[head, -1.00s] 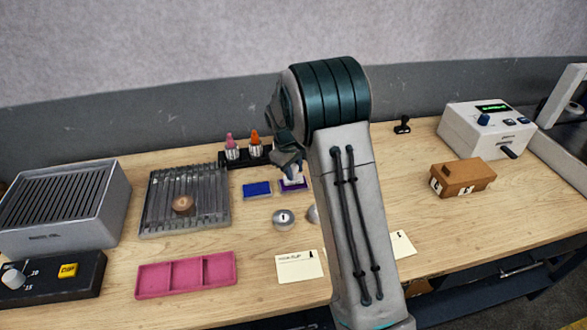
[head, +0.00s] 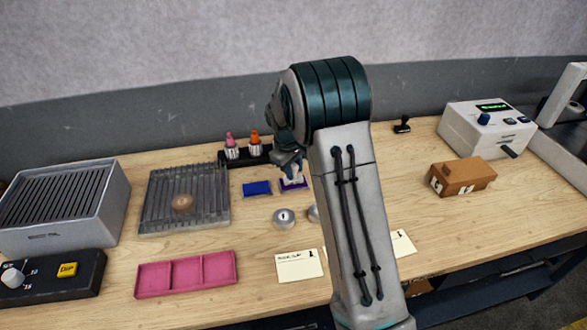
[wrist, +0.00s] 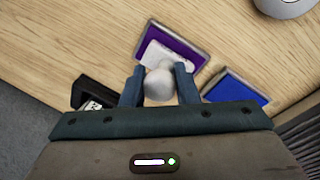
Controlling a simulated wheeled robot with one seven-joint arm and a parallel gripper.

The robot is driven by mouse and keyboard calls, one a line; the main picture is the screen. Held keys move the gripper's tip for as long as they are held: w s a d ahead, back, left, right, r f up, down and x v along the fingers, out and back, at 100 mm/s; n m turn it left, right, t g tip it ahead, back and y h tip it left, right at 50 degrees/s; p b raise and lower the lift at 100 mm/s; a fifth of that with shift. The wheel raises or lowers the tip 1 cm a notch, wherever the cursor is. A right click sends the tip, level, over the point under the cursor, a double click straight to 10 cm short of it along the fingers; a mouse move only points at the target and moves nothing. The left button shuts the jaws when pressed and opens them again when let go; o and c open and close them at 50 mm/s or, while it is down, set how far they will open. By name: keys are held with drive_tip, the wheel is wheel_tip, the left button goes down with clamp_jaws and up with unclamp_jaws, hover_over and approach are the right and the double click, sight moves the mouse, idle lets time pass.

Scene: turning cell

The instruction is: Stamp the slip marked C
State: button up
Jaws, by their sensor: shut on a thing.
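My gripper (wrist: 159,84) is shut on the pale knob of a white stamp (wrist: 160,88). The stamp's white body (wrist: 168,56) is over the purple ink pad (wrist: 186,39); I cannot tell whether it touches the pad. In the head view my gripper (head: 291,172) is above the purple pad (head: 293,187), partly behind my arm. A cream slip (head: 299,266) lies at the front, its letter looking like A. Another slip (head: 403,242) shows to the right of my forearm, its mark too small to read. I cannot make out a slip marked C.
A blue pad (head: 257,188) lies left of the purple one. Two round metal pieces (head: 283,218) sit in front. A bottle rack (head: 236,161), a ribbed tray (head: 160,200), a pink tray (head: 187,290), a black stamp (head: 402,125) and a brown block (head: 462,177) stand around.

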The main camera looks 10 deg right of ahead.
idle(0.4)
drive_tip(key=shift+r+p, duration=2.1)
drive_tip(key=shift+r, duration=1.4)
drive_tip(key=shift+a+f, duration=0.1)
